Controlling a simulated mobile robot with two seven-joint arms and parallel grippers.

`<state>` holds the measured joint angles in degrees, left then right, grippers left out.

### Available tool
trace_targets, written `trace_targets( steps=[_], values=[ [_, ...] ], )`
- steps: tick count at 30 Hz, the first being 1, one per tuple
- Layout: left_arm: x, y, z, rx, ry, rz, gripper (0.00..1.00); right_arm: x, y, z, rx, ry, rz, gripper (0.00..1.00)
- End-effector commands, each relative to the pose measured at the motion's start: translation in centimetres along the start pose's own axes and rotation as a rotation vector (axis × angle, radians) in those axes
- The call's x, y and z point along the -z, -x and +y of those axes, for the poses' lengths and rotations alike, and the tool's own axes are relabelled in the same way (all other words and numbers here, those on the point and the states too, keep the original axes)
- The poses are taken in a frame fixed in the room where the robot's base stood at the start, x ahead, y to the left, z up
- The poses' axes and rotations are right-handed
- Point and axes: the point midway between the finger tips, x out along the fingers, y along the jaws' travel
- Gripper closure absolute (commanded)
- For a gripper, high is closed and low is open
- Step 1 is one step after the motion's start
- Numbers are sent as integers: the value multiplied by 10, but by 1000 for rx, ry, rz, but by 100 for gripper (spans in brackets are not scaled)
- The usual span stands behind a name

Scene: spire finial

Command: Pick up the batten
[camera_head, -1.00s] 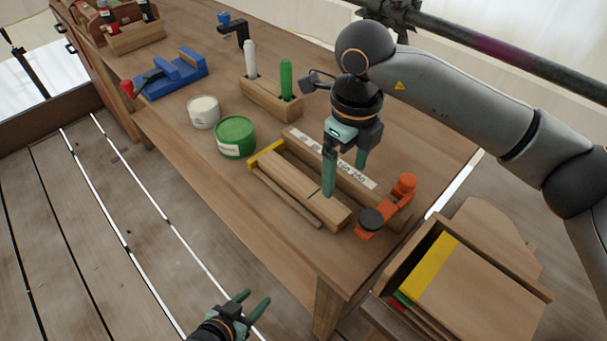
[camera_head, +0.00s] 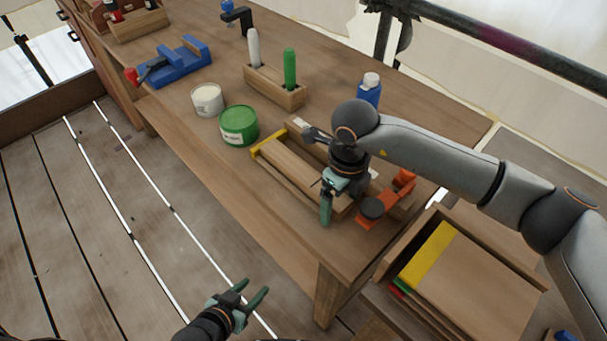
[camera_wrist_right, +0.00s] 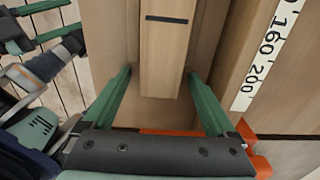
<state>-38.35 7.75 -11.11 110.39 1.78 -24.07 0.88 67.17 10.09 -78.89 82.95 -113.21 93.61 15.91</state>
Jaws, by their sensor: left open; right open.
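The batten (camera_head: 292,168) is a pale wooden bar lying in a wooden measuring jig with a yellow end stop (camera_head: 268,144). In the right wrist view the batten (camera_wrist_right: 166,52) has a dark line across it. My right gripper (camera_wrist_right: 159,73) is open, one green finger on each side of the batten near its near end; I cannot tell whether they touch it. In the head view my right gripper (camera_head: 333,205) hides part of the batten and jig. My left gripper (camera_head: 255,287) is open and empty, away from the bench, over the floor.
An orange clamp (camera_head: 385,200) sits at the jig's near end. A green tin (camera_head: 239,127), a white tin (camera_head: 207,99), a marker holder (camera_head: 275,90) and a blue bottle (camera_head: 369,92) stand nearby. A crate of boards (camera_head: 440,275) is at the lower right.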

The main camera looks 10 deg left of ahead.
Motion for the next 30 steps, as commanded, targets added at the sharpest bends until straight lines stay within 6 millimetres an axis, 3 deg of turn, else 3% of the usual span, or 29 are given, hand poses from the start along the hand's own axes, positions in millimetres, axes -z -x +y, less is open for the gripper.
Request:
trace_targets(
  steps=[4, 27, 30],
  values=[
    [0, 0, 0, 0, 0, 0, 50, 0, 0, 0, 0, 0, 0, 10],
    [5, 1, 4, -8, 1, 10, 50, 0, 1, 0, -1, 0, 0, 96],
    [5, 1, 4, -8, 1, 10, 50, 0, 1, 0, -1, 0, 0, 100]
  ],
)
